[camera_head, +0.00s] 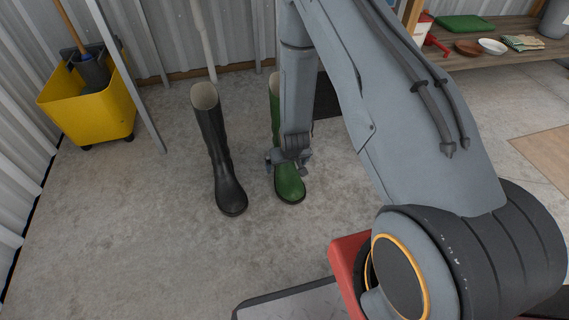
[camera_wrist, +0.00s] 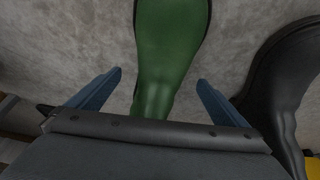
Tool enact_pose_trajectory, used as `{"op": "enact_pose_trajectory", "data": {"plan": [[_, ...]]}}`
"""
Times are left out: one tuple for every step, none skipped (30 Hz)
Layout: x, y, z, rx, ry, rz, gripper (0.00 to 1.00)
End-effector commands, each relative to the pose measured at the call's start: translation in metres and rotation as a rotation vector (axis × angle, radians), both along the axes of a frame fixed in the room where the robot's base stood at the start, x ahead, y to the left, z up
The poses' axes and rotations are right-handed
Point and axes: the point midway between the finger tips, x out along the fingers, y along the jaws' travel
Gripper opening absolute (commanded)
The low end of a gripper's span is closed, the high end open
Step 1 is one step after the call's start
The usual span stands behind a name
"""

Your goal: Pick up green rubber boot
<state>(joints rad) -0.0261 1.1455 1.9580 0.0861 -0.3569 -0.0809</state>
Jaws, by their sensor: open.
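The green rubber boot (camera_head: 289,184) stands upright on the concrete floor in the head view, with much of its shaft hidden behind my arm. My gripper (camera_head: 287,163) is at the boot, just above its foot in the picture. In the wrist view the green boot (camera_wrist: 168,50) runs down the middle, its toe at the top edge. The fingers of my gripper (camera_wrist: 160,92) are open, one on each side of the boot's line, with gaps to both sides. I cannot tell how deep the boot sits between them.
A black boot (camera_head: 217,150) stands upright close by on the left; it also shows at the right of the wrist view (camera_wrist: 283,75). A yellow mop bucket (camera_head: 90,108) stands farther left by the wall. A low wooden shelf (camera_head: 470,60) is at the right. Floor in front is clear.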

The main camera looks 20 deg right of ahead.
Motion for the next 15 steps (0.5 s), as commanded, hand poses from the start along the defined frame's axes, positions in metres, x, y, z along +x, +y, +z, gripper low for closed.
{"op": "enact_pose_trajectory", "data": {"plan": [[0.001,0.000,-0.002,0.000,0.000,0.000,0.98],[0.002,0.000,-0.003,0.000,0.000,0.000,0.98],[0.003,0.000,-0.005,0.000,0.000,0.000,0.98],[0.004,-0.001,-0.007,0.000,0.000,0.000,0.98],[0.005,-0.001,-0.009,0.000,0.000,0.000,0.98],[0.007,-0.001,-0.013,0.000,0.000,0.000,0.98],[0.009,-0.001,-0.016,0.000,0.000,0.000,0.98],[0.010,-0.002,-0.019,0.000,0.000,0.000,0.98],[0.012,-0.002,-0.023,0.000,0.001,0.000,0.98],[0.014,-0.002,-0.026,0.000,0.001,0.000,0.98],[0.015,-0.002,-0.029,0.000,0.001,0.000,0.98],[0.017,-0.003,-0.035,0.000,0.002,0.000,0.98],[0.019,-0.003,-0.038,0.000,0.002,0.000,0.98],[0.020,-0.003,-0.041,0.000,0.002,0.000,0.98],[0.021,-0.003,-0.044,0.000,0.002,0.000,0.98]]}}
